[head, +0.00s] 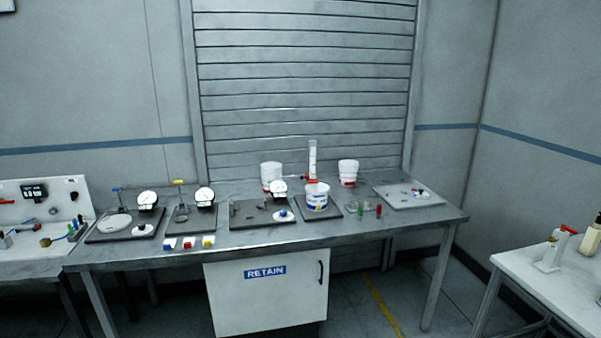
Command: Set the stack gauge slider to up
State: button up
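No part is clearly readable as the stack gauge slider from here. A tall narrow white upright with a scale-like face (312,158) stands at the back middle of the steel bench, with red at its foot. A white upright device with a red top (552,250) stands on the white table at the right. I cannot tell which of these, if either, carries the slider, nor its setting. My gripper is not in view.
The steel bench (390,228) holds dial gauges on dark plates (147,200), white tubs (317,197), small colored blocks (188,243) and a grey tray (395,198). A RETAIN cabinet (280,305) hangs below. Floor shows between bench and white table (530,280).

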aim_at(311, 182)
jog(key=i+j, duration=0.2)
jog(key=j, duration=0.15)
jog(key=i+j+z, duration=0.15)
jog(key=j, duration=0.2)
jog(key=i+j, duration=0.25)
jog(key=j, duration=0.15)
jog(key=i+l+u, duration=0.15)
jog(key=i+l, duration=0.2)
jog(key=i, duration=0.3)
jog(key=i+l+u, duration=0.15)
jog(key=i+l, duration=0.3)
jog(key=i, duration=0.2)
jog(key=i+l+u, duration=0.15)
jog(key=i+l, duration=0.35)
jog(key=i, duration=0.1)
